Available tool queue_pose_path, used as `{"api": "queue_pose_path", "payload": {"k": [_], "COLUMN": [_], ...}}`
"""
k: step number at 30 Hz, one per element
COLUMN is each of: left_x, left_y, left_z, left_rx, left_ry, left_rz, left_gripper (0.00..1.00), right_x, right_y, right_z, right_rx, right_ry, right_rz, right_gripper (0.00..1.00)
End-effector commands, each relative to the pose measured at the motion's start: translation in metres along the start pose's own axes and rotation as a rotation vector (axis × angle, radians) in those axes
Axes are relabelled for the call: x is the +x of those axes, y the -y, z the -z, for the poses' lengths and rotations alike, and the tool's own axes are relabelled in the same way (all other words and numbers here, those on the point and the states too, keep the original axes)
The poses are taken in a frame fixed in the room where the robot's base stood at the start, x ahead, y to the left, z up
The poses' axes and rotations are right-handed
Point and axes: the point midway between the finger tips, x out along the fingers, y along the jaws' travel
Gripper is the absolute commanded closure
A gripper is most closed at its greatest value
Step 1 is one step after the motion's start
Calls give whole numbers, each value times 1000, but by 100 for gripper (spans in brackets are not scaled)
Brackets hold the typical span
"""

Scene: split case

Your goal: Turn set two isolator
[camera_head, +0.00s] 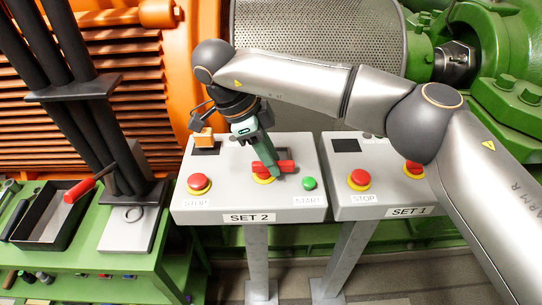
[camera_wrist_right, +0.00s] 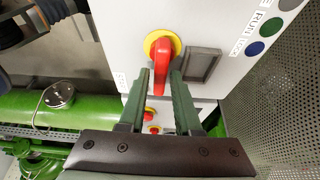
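The SET 2 isolator is a red handle on a yellow disc (camera_head: 265,178) on the sloping face of the grey SET 2 box (camera_head: 292,205). In the right wrist view the red handle (camera_wrist_right: 161,62) points down the picture from its yellow disc. My right gripper (camera_head: 266,162) is at this handle, with its two green fingers (camera_wrist_right: 160,78) on either side of it. The fingers look open, with a narrow gap beside the handle; any contact is hard to tell. My left gripper is not in view.
The SET 2 box has a red STOP button (camera_head: 199,183) at left and a green START button (camera_head: 309,184) at right. The SET 1 box (camera_head: 352,208) stands close on the right. A green bench (camera_head: 75,262) with a black tray (camera_head: 52,218) is at left.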

Motion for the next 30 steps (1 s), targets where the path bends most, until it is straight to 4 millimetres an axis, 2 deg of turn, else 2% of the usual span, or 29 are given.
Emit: {"api": "queue_pose_path", "payload": {"k": [1, 4, 14, 17, 27, 30], "left_x": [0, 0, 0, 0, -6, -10], "left_y": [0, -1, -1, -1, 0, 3], "left_z": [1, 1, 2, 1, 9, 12], "left_rx": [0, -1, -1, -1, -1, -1], "left_ry": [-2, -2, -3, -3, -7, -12], "left_rz": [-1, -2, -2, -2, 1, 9], "left_gripper": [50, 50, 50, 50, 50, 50], "right_x": [0, 0, -4, -15, -90, -105], "right_y": [0, 0, 0, 1, 0, 0], "right_z": [0, 0, 0, 0, 1, 1], "right_rx": [0, -1, -2, -1, 0, 0], "right_ry": [0, 0, 1, 1, -2, -1], "right_rz": [0, 0, 2, 4, 4, 4], "right_gripper": [61, 50, 50, 50, 50, 50]}}
